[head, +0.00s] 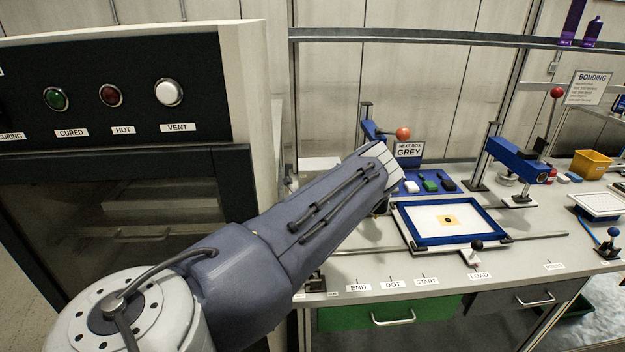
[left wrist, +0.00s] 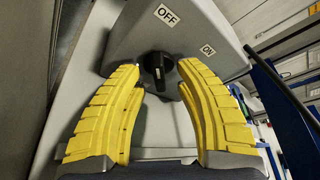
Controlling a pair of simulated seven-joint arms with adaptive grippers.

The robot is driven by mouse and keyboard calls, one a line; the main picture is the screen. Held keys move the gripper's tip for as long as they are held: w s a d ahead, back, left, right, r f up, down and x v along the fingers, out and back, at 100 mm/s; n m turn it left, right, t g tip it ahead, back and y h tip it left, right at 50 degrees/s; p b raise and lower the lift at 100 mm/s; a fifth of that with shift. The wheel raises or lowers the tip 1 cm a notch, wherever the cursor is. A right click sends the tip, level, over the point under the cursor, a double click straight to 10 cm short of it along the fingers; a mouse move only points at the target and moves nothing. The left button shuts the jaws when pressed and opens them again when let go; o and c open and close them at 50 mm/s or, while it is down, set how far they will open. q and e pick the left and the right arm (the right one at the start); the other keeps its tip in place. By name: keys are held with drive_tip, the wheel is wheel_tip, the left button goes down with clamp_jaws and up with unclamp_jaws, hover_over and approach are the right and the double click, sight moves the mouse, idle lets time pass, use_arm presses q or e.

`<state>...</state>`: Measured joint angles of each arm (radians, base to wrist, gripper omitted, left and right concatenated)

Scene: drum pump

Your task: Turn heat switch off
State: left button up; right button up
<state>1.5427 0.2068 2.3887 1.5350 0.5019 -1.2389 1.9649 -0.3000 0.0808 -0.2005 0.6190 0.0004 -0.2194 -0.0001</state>
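The heat switch is a black rotary knob (left wrist: 157,70) on a grey box (left wrist: 190,35) in the left wrist view. The box has an OFF label (left wrist: 167,15) above the knob and an ON label (left wrist: 208,50) to the upper right. The knob's grip bar looks roughly upright in that view; its exact setting is hard to tell. My left gripper (left wrist: 157,72) has its yellow fingers apart, one on each side of the knob, with gaps between. In the head view my left arm covers the switch, and its fingers are hidden. My right gripper is in neither view.
A cabinet with CURED, HOT and VENT lamps (head: 168,93) stands at the left; the vent one is white. Right of my arm are a blue-framed screen (head: 450,222), a blue clamp (head: 517,160), a red ball knob (head: 557,92) and a NEXT BOX GREY sign (head: 409,150).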

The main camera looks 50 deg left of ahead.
use_arm(q)
drive_tip(key=shift+v, duration=3.25)
drive_tip(key=shift+r, duration=0.1)
